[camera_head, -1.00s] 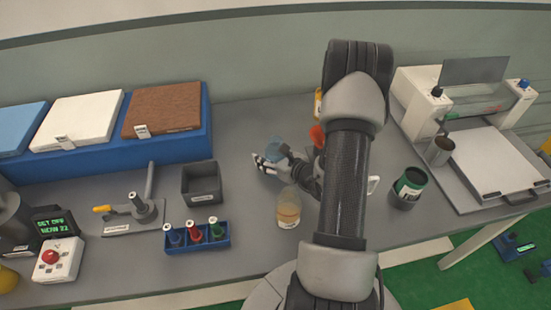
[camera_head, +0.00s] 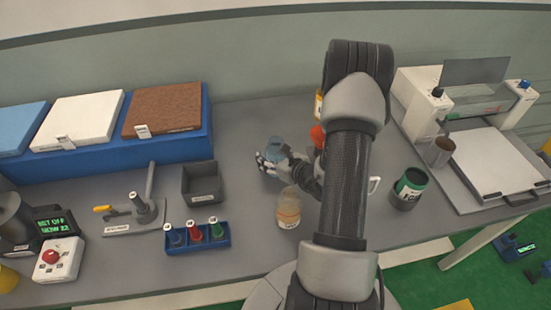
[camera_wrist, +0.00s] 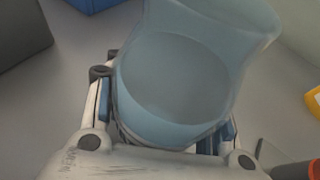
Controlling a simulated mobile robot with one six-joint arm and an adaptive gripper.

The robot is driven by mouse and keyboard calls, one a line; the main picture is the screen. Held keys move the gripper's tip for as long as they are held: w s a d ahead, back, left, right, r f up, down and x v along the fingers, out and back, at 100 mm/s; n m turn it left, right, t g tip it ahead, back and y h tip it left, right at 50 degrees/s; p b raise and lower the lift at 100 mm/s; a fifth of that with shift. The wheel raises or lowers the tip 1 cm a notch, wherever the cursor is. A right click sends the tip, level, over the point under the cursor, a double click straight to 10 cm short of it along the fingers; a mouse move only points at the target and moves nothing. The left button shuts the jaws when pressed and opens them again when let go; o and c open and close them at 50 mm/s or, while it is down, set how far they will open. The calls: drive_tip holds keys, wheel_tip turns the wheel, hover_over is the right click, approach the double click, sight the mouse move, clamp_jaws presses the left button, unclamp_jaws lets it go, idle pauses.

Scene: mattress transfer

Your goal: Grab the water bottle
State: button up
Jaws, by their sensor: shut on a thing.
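The water bottle is a pale blue, see-through vessel (camera_head: 275,146) standing near the middle of the grey table. It fills the upper middle of the wrist view (camera_wrist: 185,75). My gripper (camera_head: 270,161) is at its near side, with one finger on each side of it. In the wrist view my gripper (camera_wrist: 165,125) is shut on the bottle, and its blue finger pads show at both sides. The bottle's base and part of its lower side are hidden by the gripper.
A jar with amber contents (camera_head: 289,208) stands close in front of my gripper. A black open box (camera_head: 202,182) is to the left. A dark green can (camera_head: 409,188) and a grey cup (camera_head: 440,152) stand to the right.

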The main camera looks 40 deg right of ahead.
drive_tip(key=shift+r, duration=0.3)
drive_tip(key=shift+c, duration=0.2)
drive_tip(key=shift+r+p, duration=3.3)
drive_tip(key=shift+r, duration=6.35)
drive_tip(key=shift+c, duration=0.2)
drive_tip(key=shift+r, duration=0.1)
